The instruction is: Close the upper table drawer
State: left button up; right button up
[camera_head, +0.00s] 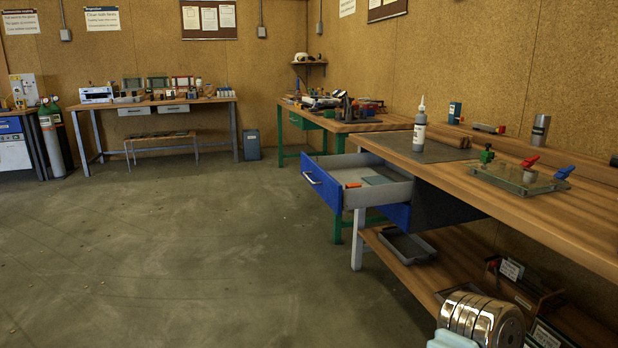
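The upper table drawer (322,184) has a blue front with a pale bar handle (312,178). It is pulled out to the left from under the wooden workbench top (500,200) on the right. Its grey inside shows an orange-red item (353,185) and a flat grey-blue item (378,180). A lower blue drawer front (398,215) sits beneath it and looks shut. Neither of my grippers is in view. A shiny metal, rounded part at the bottom right edge looks like a piece of my arm.
On the bench stand a bottle (420,128) and a clamped glass plate (520,177). A lower shelf (430,258) holds a grey tray (407,244) and a wooden box (522,285). The concrete floor (180,250) left of the drawer is clear. A green-legged bench (350,125) stands behind.

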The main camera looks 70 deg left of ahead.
aim_at(328, 176)
jog(key=u, duration=0.5)
jog(key=i+u, duration=0.1)
jog(key=u, duration=0.35)
jog(key=i+u, duration=0.1)
jog(key=u, duration=0.85)
jog(key=i+u, duration=0.1)
jog(key=u, duration=0.4)
